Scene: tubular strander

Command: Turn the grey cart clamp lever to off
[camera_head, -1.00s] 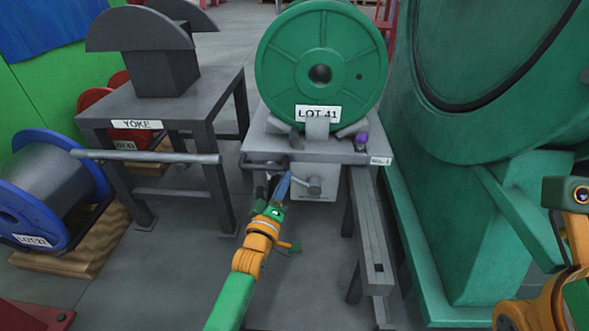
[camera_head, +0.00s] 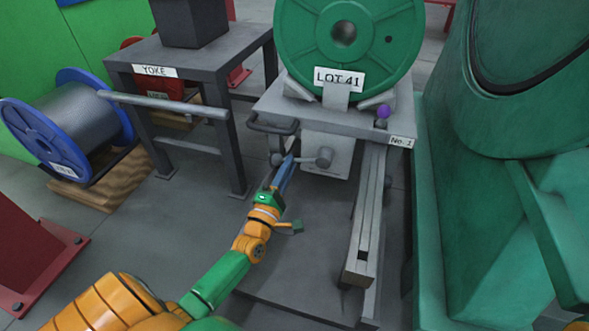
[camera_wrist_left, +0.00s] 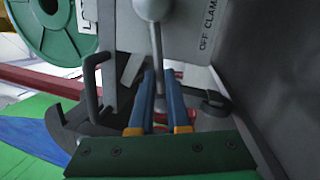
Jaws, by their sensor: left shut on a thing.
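The grey clamp lever (camera_head: 302,159) is a thin rod on the front of the grey cart (camera_head: 270,104), running left from a round grey end piece (camera_head: 325,157). My left gripper (camera_head: 287,165) reaches it from below, with its blue fingers shut on the rod's left part. In the left wrist view the lever (camera_wrist_left: 156,45) runs down from its rounded end to between the fingers (camera_wrist_left: 158,85). A grey plate (camera_wrist_left: 190,20) beside it carries the letters OFF and CLAMP, partly cut off. The gripped end is partly hidden.
A green reel (camera_head: 300,45) marked LOT 41 sits on the cart. A dark handle (camera_head: 273,125) is close above my left fingers. The YOKE table (camera_head: 215,62) and a blue reel (camera_head: 35,135) stand left; a large green machine (camera_head: 470,200) stands right.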

